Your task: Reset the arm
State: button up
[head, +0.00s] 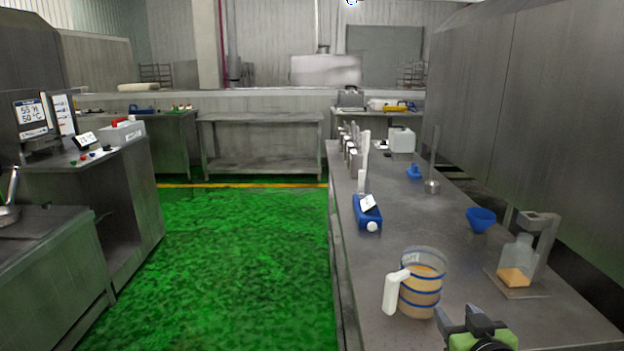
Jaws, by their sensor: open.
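My gripper (478,322) is at the bottom of the head view, at the near end of the long steel counter (400,210). Its dark jaws are open, and nothing shows between them. A green part of my arm's end sits just below the jaws. A clear pitcher (421,285) with blue bands, a white handle and tan contents stands upright just left of and beyond the gripper, apart from it. The rest of my arm is out of view.
A flask (517,262) with tan contents stands on a small stand right of the pitcher. A blue funnel (481,219) and a blue device (367,212) are farther along. Green floor (240,260) lies open left of the counter. A control screen (30,118) is at far left.

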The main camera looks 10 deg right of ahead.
jog(key=s+a+f+n+g+y, duration=0.2)
jog(key=s+a+n+g+y, duration=0.15)
jog(key=a, duration=0.85)
jog(key=s+a+m+g, duration=0.1)
jog(key=s+a+g, duration=0.15)
jog(key=s, duration=0.55)
jog(key=s+a+m+g, duration=0.1)
jog(key=s+a+g, duration=0.15)
jog(key=s, duration=0.55)
notch_tip(320, 180, up, 18)
jog(key=p, duration=1.8)
jog(key=shift+s+d+m+g+h, duration=0.35)
jog(key=shift+d+h, duration=0.05)
jog(key=shift+h, duration=0.05)
